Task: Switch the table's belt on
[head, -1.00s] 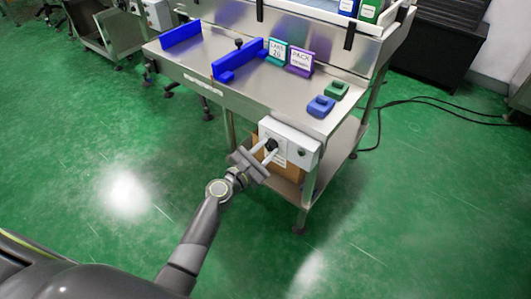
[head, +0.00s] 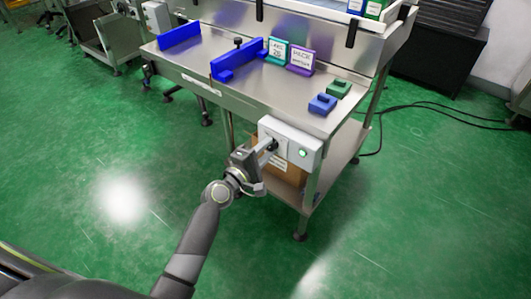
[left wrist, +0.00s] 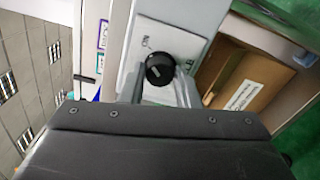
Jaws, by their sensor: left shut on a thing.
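A grey control box (head: 290,143) hangs at the front right edge of the steel table (head: 240,95). It carries a black rotary knob (left wrist: 160,70) on its left and a round lamp (head: 303,153) on its right, which glows green. My left gripper (head: 268,148) is at the box, shut on the knob. In the left wrist view its two fingers stand on either side of the knob, partly hidden behind the gripper body. My right gripper is not in view.
A cardboard box (left wrist: 245,80) sits on the lower shelf behind the control box. Blue guides (head: 238,62), small signs (head: 300,58), and blue and green blocks (head: 322,104) are on the tabletop. Black cables (head: 430,104) lie on the floor at the right. The green floor in front is clear.

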